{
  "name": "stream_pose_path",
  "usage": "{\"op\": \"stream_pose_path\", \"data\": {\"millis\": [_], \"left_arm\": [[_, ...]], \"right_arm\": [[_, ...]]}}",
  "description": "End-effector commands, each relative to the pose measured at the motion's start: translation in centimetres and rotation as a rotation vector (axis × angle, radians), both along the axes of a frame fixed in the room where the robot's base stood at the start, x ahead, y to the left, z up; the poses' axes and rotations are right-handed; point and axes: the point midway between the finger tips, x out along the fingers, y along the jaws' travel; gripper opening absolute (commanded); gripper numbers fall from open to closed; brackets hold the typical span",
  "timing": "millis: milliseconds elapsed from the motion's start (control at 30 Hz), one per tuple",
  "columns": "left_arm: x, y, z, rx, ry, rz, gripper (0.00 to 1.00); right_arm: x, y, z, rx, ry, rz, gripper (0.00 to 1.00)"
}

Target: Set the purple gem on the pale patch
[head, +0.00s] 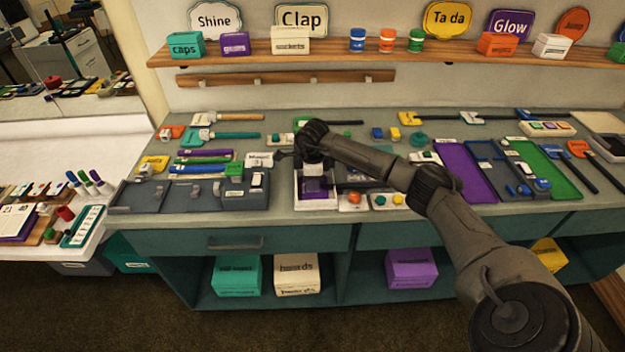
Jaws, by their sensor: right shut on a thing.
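My right gripper (313,170) points down over the counter, shut on the purple gem (315,188). The gem is a dark purple block directly under the fingers. It sits at or just above a pale, near-white square (318,204), whose rim shows around and in front of it. I cannot tell whether the gem touches this square. The wrist and forearm hide what lies right behind the gem. My left gripper is not in view.
Grey trays with small parts (196,195) stand left of the gripper. A small panel with an orange button (353,198) is close on its right. A purple tray (463,168) and a green tray (546,170) lie farther right. The counter's front edge is near.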

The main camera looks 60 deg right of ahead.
Motion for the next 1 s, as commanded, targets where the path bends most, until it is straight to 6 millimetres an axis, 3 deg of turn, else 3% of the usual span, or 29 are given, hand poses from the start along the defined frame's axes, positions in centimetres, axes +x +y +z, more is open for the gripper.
{"op": "stream_pose_path", "data": {"millis": [767, 800, 1000], "left_arm": [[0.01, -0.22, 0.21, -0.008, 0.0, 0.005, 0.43], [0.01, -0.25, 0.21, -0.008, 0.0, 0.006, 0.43], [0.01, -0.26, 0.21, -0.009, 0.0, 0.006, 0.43]], "right_arm": [[0.01, -0.02, -0.14, -0.001, -0.001, 0.0, 0.17], [0.01, -0.02, -0.14, 0.0, 0.0, 0.0, 0.31], [0.01, -0.01, -0.14, 0.0, 0.0, 0.0, 0.5]]}}
